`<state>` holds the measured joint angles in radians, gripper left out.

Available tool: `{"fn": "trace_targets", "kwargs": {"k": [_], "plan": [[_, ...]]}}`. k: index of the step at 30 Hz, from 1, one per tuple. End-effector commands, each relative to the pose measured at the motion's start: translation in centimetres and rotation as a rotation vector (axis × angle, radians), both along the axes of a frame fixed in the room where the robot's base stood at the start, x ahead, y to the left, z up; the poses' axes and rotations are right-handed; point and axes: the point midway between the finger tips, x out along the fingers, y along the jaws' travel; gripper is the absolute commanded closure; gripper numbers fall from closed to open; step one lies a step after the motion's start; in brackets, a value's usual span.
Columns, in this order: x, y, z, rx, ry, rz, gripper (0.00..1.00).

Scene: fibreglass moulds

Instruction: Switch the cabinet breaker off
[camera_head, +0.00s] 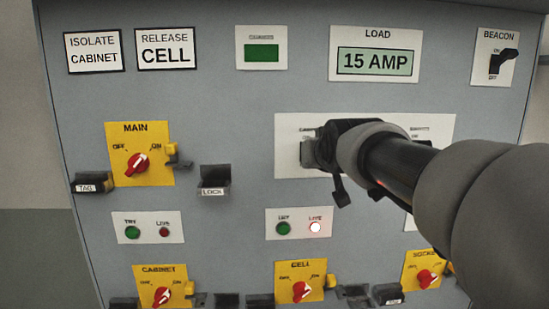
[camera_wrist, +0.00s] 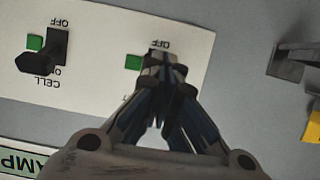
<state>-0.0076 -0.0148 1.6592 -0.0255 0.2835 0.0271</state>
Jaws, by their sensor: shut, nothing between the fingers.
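The white breaker plate (camera_head: 285,165) is on the grey panel, largely covered by my arm. In the wrist view, upside down, the plate (camera_wrist: 105,30) carries two breakers. The one under my fingertips has a green window (camera_wrist: 133,62) and an OFF mark above; its lever is mostly hidden, so its position cannot be told. From the head view's partial label it appears to be the cabinet breaker. My gripper (camera_head: 318,150) is shut and empty, its tips (camera_wrist: 163,66) over this breaker; contact is unclear. The CELL breaker's black lever (camera_wrist: 42,60) stands beside it, to the left.
A load display (camera_head: 378,62) reads 15 AMP. Below the plate, a LIVE lamp (camera_head: 315,227) glows. Yellow rotary switches marked MAIN (camera_head: 138,162), CABINET (camera_head: 163,295) and CELL (camera_head: 302,290) surround the area. A LOCK holder (camera_head: 215,180) juts out left of my gripper.

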Motion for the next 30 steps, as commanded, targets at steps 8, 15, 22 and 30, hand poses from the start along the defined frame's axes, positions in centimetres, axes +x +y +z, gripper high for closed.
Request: {"fn": "trace_targets", "kwargs": {"k": [8,15,22,30], "plan": [[0.0,0.0,0.0,0.000,0.000,0.000,1.00],[0.0,0.0,0.0,0.000,0.000,0.000,1.00],[-0.4,0.0,-0.3,0.000,0.000,0.000,1.00],[-1.4,0.0,-0.8,0.000,0.000,0.000,1.00]]}}
